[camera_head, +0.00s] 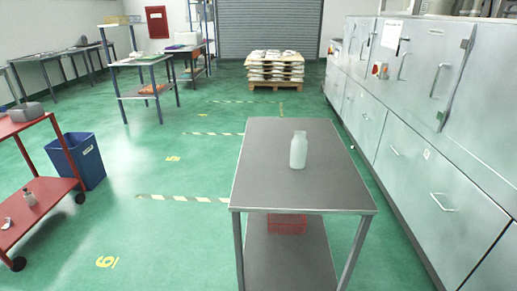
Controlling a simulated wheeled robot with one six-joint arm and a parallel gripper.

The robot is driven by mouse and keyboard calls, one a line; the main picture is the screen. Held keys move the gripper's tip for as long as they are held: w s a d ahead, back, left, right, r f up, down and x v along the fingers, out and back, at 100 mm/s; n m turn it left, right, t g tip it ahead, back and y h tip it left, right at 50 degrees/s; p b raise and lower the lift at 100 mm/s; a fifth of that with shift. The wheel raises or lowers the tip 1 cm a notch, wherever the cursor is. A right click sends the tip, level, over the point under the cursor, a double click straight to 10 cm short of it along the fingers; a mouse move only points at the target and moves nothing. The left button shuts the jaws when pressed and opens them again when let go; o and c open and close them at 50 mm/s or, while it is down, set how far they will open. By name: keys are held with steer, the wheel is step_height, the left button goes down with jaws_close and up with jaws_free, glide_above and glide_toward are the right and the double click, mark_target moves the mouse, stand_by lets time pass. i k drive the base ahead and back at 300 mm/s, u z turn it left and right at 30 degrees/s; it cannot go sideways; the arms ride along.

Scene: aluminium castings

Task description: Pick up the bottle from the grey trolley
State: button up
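A pale, whitish bottle (298,152) stands upright on the top of the grey trolley (264,180), a little right of the middle of the view. Nothing touches the bottle, and its near side is in clear view. The trolley stands close in front of me, with a lower shelf under its top. My gripper is not in view.
A red crate (287,223) sits on the trolley's lower shelf. Grey metal cabinets (400,120) line the right side. A red trolley (50,190) and a blue bin (82,160) stand at the left. A loaded pallet (275,70) is far back. Green floor left of the grey trolley is clear.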

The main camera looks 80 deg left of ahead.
mark_target(299, 144)
steer(key=u, duration=2.6)
steer(key=i, duration=1.3)
steer(key=u, duration=0.35)
